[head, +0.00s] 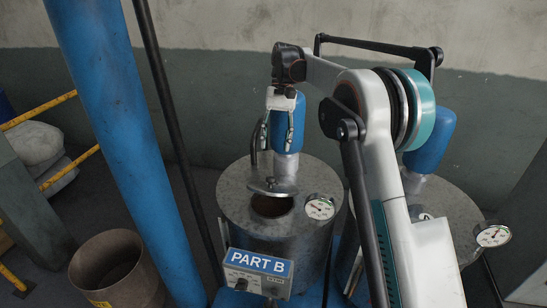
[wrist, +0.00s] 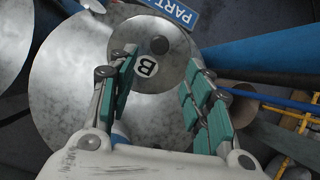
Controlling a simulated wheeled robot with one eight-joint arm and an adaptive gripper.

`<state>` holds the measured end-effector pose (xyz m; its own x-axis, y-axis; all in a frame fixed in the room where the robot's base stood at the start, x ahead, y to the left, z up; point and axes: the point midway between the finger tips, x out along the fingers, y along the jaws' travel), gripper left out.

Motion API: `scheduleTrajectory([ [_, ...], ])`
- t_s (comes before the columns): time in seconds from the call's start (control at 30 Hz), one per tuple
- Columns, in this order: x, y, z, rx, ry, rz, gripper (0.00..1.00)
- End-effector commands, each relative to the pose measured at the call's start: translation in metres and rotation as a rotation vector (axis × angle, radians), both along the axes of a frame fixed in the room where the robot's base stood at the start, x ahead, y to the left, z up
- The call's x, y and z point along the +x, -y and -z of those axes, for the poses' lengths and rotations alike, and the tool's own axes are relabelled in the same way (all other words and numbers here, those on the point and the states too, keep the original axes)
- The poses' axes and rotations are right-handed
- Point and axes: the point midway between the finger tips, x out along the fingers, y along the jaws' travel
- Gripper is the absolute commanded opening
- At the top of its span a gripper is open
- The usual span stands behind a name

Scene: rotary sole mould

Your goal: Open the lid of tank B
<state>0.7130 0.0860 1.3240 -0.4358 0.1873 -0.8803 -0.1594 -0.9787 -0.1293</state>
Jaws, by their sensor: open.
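Tank B is a grey metal drum (head: 240,215) with a blue "PART B" sign (head: 260,262) on its front. Its small round lid (head: 285,189) stands raised and tilted above a dark round opening (head: 272,206) in the tank top. My gripper (head: 276,147) is open and empty, pointing down above the lid. In the wrist view its green-padded fingers (wrist: 168,65) spread on either side of the lid's middle, apparently apart from it.
A blue motor (head: 287,122) rises from tank B just behind my gripper. A dial gauge (head: 320,207) sits at the top right. A second tank (head: 455,210) stands to the right, partly behind my arm. A blue post (head: 125,130) and a brown bin (head: 108,270) are left.

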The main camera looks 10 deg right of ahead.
Motion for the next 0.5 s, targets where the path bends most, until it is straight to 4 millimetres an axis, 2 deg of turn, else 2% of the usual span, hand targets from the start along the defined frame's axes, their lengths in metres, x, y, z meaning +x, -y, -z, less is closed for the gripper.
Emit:
scheduleTrajectory([
  [0.2,0.01,0.004,-0.019,0.0,0.001,0.0,0.46],
  [0.5,0.012,0.005,-0.023,0.0,0.002,0.0,0.46],
])
